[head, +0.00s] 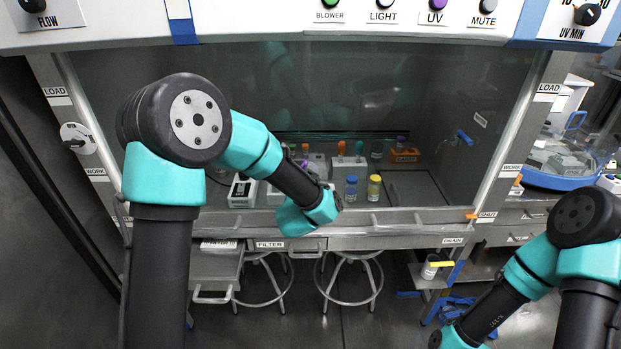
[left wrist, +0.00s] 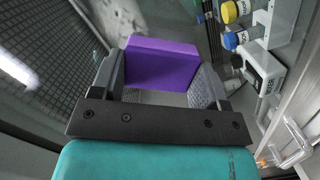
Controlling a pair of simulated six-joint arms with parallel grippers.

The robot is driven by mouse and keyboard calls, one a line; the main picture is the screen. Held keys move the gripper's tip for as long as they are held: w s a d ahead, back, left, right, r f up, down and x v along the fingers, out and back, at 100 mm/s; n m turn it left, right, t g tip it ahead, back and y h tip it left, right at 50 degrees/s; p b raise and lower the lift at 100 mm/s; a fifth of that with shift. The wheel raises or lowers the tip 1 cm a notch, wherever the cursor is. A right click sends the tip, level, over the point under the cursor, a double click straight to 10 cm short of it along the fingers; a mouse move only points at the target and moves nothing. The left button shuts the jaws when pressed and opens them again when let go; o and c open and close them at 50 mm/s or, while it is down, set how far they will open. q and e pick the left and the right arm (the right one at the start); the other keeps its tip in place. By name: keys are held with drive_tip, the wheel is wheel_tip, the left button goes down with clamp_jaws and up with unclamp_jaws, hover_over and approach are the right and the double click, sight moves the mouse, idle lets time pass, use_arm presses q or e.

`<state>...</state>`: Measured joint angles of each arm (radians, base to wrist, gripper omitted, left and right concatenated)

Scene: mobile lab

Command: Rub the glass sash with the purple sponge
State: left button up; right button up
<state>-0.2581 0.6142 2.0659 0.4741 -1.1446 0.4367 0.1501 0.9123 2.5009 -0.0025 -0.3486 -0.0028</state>
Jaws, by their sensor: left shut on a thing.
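The glass sash (head: 440,85) is a wide, dark, see-through pane across the front of the cabinet in the head view. My left arm reaches in front of it, and its wrist link hides the left gripper and the sponge there. In the left wrist view my left gripper (left wrist: 160,80) is shut on the purple sponge (left wrist: 162,62), a block held between its two grey fingers. I cannot tell whether the sponge touches the glass. My right arm is low at the right of the head view, with its gripper out of sight.
Behind the sash stand a blue-capped bottle (head: 351,188), a yellow-capped bottle (head: 374,187) and an orange rack (head: 405,155). A handle (head: 398,225) sticks out at the cabinet's front edge. Stools (head: 349,285) stand below. A blue-edged cart (head: 440,280) is at lower right.

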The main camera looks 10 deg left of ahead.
sight(330, 169)
use_arm(q)
drive_tip(key=shift+a+r, duration=0.15)
drive_tip(key=shift+r, duration=0.25)
idle(0.5)
drive_tip(key=shift+w+d, duration=0.3)
drive_tip(key=shift+d, duration=0.6)
drive_tip(key=shift+w+d, duration=0.25)
drive_tip(key=shift+d, duration=0.6)
drive_tip(key=shift+r, duration=0.1)
drive_tip(key=shift+w+d, duration=0.2)
drive_tip(key=shift+d, duration=0.7)
drive_tip(key=shift+w+d, duration=0.2)
drive_tip(key=shift+d, duration=0.65)
drive_tip(key=shift+d, duration=0.1)
